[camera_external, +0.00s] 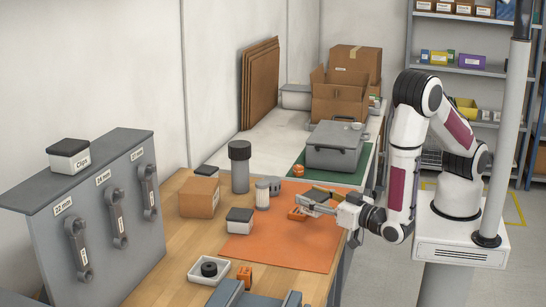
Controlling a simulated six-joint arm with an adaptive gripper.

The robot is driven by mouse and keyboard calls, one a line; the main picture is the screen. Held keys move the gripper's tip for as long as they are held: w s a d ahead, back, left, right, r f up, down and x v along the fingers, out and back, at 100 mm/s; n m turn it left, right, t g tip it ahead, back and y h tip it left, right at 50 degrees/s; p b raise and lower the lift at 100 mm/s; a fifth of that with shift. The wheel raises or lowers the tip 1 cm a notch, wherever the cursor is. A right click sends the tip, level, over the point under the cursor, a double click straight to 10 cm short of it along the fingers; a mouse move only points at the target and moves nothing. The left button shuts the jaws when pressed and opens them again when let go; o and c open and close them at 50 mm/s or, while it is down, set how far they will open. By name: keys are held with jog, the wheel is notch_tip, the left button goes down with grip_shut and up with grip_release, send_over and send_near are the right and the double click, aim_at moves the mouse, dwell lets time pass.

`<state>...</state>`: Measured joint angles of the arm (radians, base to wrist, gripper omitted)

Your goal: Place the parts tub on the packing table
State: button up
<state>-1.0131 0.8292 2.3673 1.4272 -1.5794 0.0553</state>
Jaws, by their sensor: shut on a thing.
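No tub is labelled as the parts tub. White tubs with dark lids stand on the tool rack, marked "Clips" (69,158), on the orange mat's left edge (240,222), and partly hidden behind the cardboard carton (207,172). The packing table (268,142) appears to be the white-topped one at the back with cardboard boxes. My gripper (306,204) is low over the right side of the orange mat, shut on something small. A dark-topped thing (319,192) shows at its fingers and seems to be what it holds; its shape is partly hidden.
A grey lidded case (336,146) sits on a green mat (356,178) at the white table's near end. An open cardboard box (338,100) stands behind. A grey cylinder (240,167), white jar (262,193) and carton (199,197) crowd the wooden bench. The mat's front is clear.

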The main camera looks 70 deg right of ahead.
aim_at(313, 211)
jog(key=shift+f, duration=0.25)
jog(key=shift+f, duration=1.95)
jog(key=shift+f, duration=0.15)
jog(key=o, duration=1.3)
jog(key=shift+v, duration=6)
jog(key=shift+o, duration=0.4)
